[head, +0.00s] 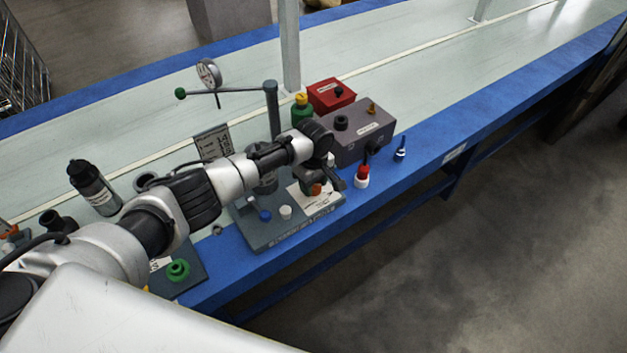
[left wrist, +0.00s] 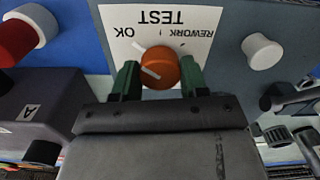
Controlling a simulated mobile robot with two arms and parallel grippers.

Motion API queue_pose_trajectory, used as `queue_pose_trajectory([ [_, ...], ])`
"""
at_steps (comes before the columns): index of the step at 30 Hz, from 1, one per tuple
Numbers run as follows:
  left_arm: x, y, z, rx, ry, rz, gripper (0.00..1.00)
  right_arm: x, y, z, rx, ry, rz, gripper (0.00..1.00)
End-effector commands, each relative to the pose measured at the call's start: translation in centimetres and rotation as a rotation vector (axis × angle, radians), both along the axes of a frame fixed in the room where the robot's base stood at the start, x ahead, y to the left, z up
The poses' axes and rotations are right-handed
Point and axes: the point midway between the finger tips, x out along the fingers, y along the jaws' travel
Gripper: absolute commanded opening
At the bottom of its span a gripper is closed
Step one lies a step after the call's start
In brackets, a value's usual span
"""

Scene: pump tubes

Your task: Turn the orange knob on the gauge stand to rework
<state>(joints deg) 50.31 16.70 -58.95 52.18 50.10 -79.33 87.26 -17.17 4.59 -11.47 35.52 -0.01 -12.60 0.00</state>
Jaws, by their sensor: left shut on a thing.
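The orange knob (left wrist: 159,67) is on a white label panel (left wrist: 207,18) printed OK, TEST and REWORK, which reads upside down in the left wrist view. My left gripper (left wrist: 160,78) is shut on the knob, with one green finger on each side. In the head view the knob (head: 315,189) is partly visible below my left gripper (head: 323,182). The gauge stand (head: 272,237) has a grey base, a post and a dial gauge (head: 208,73). My right gripper is not in view.
A grey box (head: 362,145), a red box (head: 331,95) and a red-and-white piece (head: 362,177) stand close by. A black bottle (head: 93,188) is at the left.

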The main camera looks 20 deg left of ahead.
Motion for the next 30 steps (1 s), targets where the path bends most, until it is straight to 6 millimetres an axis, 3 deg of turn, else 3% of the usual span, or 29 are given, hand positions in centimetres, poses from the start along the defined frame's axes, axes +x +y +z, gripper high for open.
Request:
queue_pose_trajectory([
  [9,-0.2,-0.2,0.4,-0.003,0.004,-0.227,0.20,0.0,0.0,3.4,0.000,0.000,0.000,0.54],
  [30,0.0,0.0,0.1,-0.003,0.000,-0.892,0.20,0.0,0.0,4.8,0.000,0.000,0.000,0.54],
])
